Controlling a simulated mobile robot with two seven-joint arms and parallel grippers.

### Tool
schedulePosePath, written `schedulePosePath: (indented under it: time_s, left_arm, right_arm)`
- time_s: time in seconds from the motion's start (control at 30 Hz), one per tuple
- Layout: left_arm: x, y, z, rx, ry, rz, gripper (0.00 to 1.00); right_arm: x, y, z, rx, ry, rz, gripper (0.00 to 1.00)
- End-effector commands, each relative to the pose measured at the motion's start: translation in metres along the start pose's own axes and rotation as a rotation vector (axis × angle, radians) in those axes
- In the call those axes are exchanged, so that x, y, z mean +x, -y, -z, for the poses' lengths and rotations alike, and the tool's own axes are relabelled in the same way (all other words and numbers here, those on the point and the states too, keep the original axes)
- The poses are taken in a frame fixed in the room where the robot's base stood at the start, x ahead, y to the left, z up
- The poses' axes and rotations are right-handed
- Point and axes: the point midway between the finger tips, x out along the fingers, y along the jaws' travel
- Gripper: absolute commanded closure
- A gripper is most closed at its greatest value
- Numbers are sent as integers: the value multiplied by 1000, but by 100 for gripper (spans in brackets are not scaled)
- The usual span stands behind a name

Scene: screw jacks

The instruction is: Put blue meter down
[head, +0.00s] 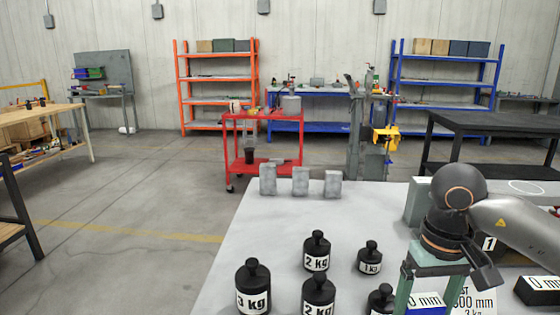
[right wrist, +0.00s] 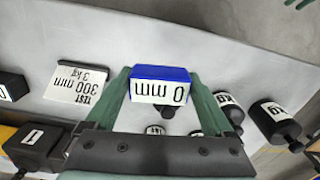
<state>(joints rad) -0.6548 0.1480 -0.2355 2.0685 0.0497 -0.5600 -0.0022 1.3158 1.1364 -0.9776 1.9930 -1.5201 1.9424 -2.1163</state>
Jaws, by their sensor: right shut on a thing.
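The blue meter (right wrist: 161,72) is between the green fingers of my right gripper (right wrist: 160,90) in the right wrist view, with its white "0 mm" label facing the camera. My right gripper also shows in the head view (head: 432,300), pointing down over the front right of the grey table (head: 270,235). The meter's "0 mm" label (head: 426,301) shows between the fingers there, partly cut by the lower frame edge. I cannot tell whether the meter's underside touches the table.
Several black weights (head: 316,252) stand left of my right gripper. A "TEST 300 mm 3 kg" card (head: 474,301) and a dark "0 mm" box (head: 540,289) are to its right. Grey blocks (head: 300,181) line the far edge. The table's left part is clear.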

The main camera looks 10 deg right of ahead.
Motion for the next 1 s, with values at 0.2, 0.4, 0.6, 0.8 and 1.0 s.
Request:
schedulePosePath:
  time_s: [0.2, 0.4, 0.6, 0.8, 1.0]
  left_arm:
    - [0, 0, 1, 0, -3, 1, 50]
    - [0, 0, 1, 0, -2, 1, 50]
    - [-1, 0, -1, -1, 1, 0, 50]
    - [-25, -2, 22, -4, -1, 4, 50]
    - [-50, 4, 40, -8, 10, 25, 50]
  right_arm:
    - [34, 59, 6, -98, 3, 2, 90]
    - [59, 101, 12, -166, 1, 1, 90]
    - [68, 117, 16, -191, -5, -3, 90]
    - [37, 116, 9, -191, -1, -1, 90]
    - [0, 114, 1, -191, -1, -2, 90]
